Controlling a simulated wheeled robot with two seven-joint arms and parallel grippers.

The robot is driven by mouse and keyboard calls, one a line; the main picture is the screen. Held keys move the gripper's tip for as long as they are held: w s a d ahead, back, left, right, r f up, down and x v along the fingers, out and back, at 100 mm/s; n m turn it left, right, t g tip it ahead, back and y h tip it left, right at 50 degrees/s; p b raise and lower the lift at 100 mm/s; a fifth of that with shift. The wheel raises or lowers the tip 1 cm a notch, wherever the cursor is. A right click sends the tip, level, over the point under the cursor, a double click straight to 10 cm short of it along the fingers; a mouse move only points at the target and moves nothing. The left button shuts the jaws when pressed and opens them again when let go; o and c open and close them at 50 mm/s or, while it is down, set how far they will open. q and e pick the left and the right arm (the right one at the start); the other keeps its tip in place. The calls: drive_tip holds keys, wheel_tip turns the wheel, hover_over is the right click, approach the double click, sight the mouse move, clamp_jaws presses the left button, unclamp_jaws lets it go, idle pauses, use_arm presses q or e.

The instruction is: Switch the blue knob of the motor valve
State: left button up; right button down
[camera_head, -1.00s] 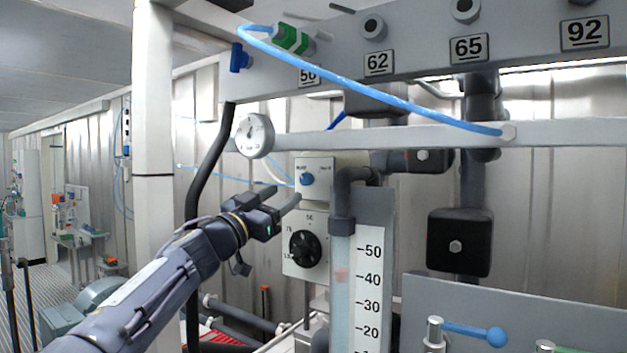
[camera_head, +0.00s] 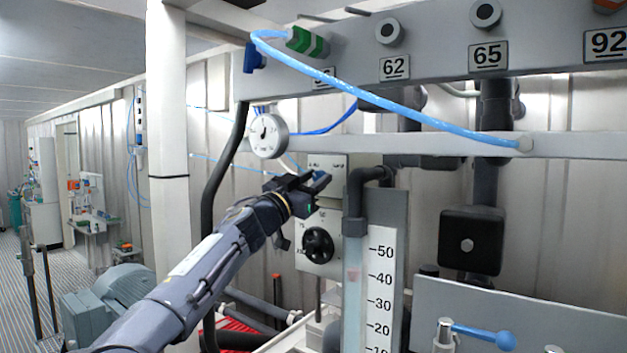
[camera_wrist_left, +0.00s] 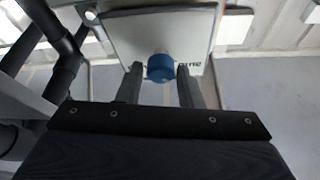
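The blue knob (camera_wrist_left: 160,68) sits on the pale face of the motor valve box (camera_wrist_left: 200,25) in the left wrist view. My left gripper (camera_wrist_left: 159,72) is open, with one finger on each side of the knob and a visible gap on both sides. In the head view the left gripper (camera_head: 318,180) is at the front of the valve box (camera_head: 334,163) and covers much of its lower part. The knob is mostly hidden there by the fingers. My right gripper is not in view.
A black dial (camera_head: 318,244) on a pale panel is just below the gripper. A round gauge (camera_head: 268,135) is above left, a scaled flow tube (camera_head: 355,290) at the right. A blue hose (camera_head: 400,103) crosses above. A white post (camera_head: 168,120) stands left.

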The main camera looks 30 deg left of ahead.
use_arm(q)
drive_tip(key=c, duration=0.6)
drive_tip(key=shift+m, duration=0.3)
drive_tip(key=m+g+h, duration=0.1)
drive_tip(key=m+h, duration=0.1)
drive_tip(key=m, duration=0.2)
drive_tip(key=shift+m, duration=0.3)
drive_tip(key=shift+a+m+g+h, duration=0.1)
drive_tip(key=shift+m+g+h, duration=0.3)
drive_tip(key=shift+m, duration=0.65)
drive_tip(key=shift+m+g+h, duration=0.3)
drive_tip(key=shift+m+h, duration=0.1)
drive_tip(key=shift+m, duration=0.65)
drive_tip(key=o, duration=1)
